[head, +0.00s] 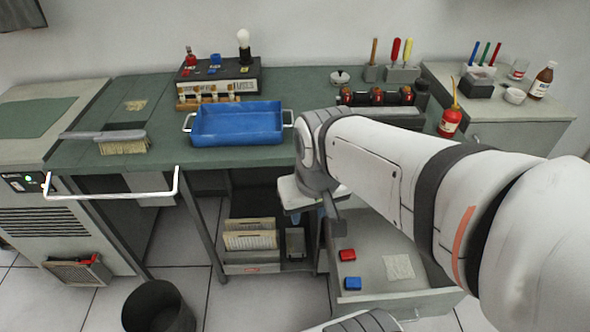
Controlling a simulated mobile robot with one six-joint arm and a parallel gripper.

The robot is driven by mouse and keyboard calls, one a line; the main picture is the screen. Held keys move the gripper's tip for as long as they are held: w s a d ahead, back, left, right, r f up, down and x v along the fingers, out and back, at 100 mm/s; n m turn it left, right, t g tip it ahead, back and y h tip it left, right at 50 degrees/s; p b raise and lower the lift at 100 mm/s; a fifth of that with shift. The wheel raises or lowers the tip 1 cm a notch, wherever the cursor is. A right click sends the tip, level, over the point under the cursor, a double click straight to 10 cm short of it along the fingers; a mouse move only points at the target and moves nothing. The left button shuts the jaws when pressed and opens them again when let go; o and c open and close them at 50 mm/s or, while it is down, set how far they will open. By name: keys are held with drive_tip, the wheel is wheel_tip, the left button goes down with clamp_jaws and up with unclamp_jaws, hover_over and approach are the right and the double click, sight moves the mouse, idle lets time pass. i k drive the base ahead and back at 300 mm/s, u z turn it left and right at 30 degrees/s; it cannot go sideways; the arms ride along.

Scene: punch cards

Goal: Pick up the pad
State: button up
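A pale, flat, roughly square piece (398,267), which looks like the pad or a cloth, lies in the open drawer (428,290) at the lower right. A red block (347,255) and a blue block (353,283) lie to its left in the same drawer. My gripper (335,222) points down in front of the bench, above and to the left of the pale piece and apart from it. My wrist hides part of the gripper, so its opening and anything between its fingers are unclear.
A blue tray (238,138) and a brush (122,142) lie on the green bench (75,152). A red oil can (450,122) stands by my arm. A shelf below holds card stacks (250,238). A dark bin (158,308) stands on the floor.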

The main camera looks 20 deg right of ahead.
sight(345, 256)
drive_tip(key=u, duration=0.45)
drive_tip(key=k, duration=0.95)
drive_tip(key=z, duration=0.9)
drive_tip(key=i, duration=1)
drive_tip(key=z, duration=0.05)
